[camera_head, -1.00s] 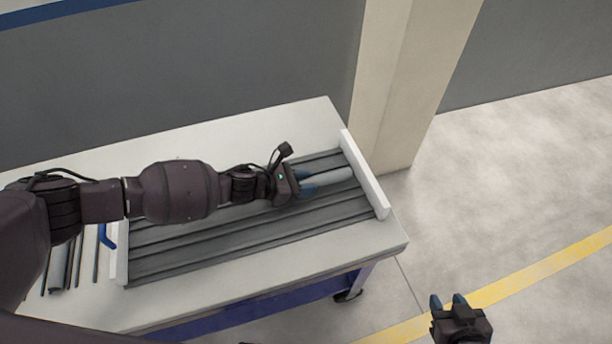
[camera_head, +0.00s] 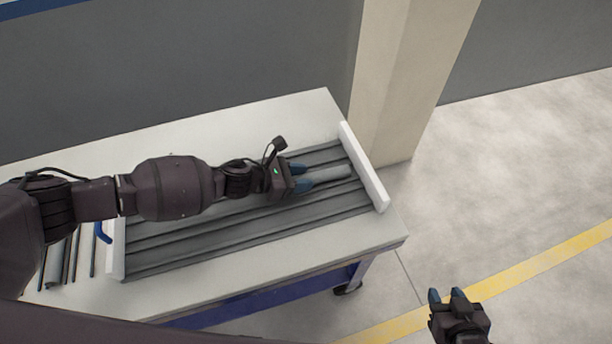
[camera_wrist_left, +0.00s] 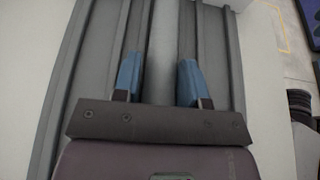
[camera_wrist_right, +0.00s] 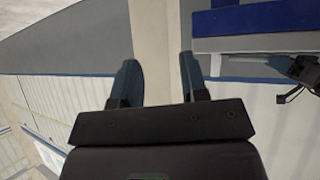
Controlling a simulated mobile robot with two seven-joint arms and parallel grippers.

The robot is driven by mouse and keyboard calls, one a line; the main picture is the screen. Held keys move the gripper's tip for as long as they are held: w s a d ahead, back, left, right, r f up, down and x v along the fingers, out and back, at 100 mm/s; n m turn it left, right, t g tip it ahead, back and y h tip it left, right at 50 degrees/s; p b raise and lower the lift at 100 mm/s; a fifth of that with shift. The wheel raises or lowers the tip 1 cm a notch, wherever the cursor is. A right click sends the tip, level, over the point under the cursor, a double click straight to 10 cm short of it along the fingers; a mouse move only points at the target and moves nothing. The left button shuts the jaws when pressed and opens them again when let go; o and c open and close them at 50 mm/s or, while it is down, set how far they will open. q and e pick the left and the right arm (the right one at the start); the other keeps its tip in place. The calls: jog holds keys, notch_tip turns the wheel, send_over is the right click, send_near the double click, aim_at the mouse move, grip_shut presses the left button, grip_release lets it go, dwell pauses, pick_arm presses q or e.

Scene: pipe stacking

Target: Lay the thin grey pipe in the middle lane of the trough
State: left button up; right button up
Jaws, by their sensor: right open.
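The grey pipe (camera_head: 328,173) lies lengthwise in what looks like the middle lane of the grey trough (camera_head: 250,234), its right end near the white end wall. Its left part is hidden under my left gripper. My left gripper (camera_head: 301,177) is low over the trough, its blue fingers spread to either side of the pipe. The left wrist view shows the pipe (camera_wrist_left: 163,45) running between the fingers, with a gap between the fingertips. My right gripper (camera_head: 447,296) is open and empty, away from the table above the floor.
The trough stands on a white table (camera_head: 250,286) with white end walls (camera_head: 364,168). Several dark thin rods and a thicker grey one (camera_head: 58,262) lie at the table's left, near a blue hooked piece (camera_head: 103,233). A beige pillar (camera_head: 410,70) stands behind the right corner.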

pick_arm(q)
jog(key=shift+o, duration=0.3)
jog(key=p+v, duration=0.1)
jog(key=v, duration=0.9)
jog(key=shift+s+r, duration=0.1)
jog(key=shift+s, duration=0.05)
